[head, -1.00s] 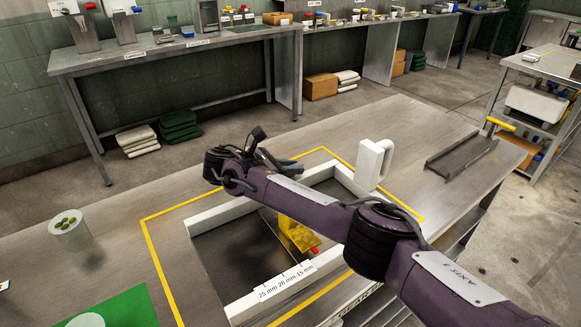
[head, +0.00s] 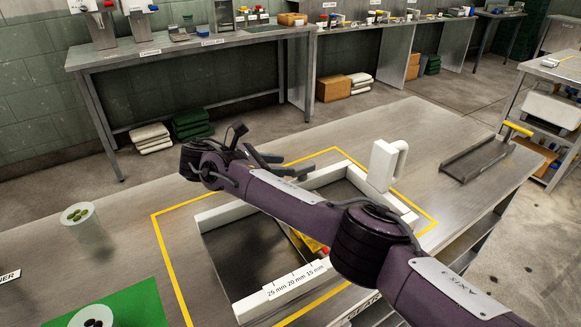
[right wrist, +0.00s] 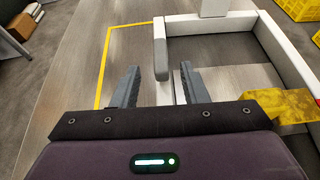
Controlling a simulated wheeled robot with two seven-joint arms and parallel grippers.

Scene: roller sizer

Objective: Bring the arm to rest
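My right arm reaches across the head view from the lower right. Its gripper (head: 275,164) is above the white-framed sizer (head: 235,213), near the frame's back left part. In the right wrist view the two dark fingers (right wrist: 158,88) stand apart with nothing between them; the tabletop and a white frame part show below. The gripper is open and empty. A yellow piece (head: 309,243) inside the frame is mostly hidden behind my arm in the head view. My left gripper is in neither view.
A cup of green items (head: 90,222) stands at the left. A green mat (head: 140,305) with another cup (head: 92,316) is at the lower left. A white handled block (head: 383,165) stands at the frame's back right corner. A metal channel (head: 475,160) lies at the right.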

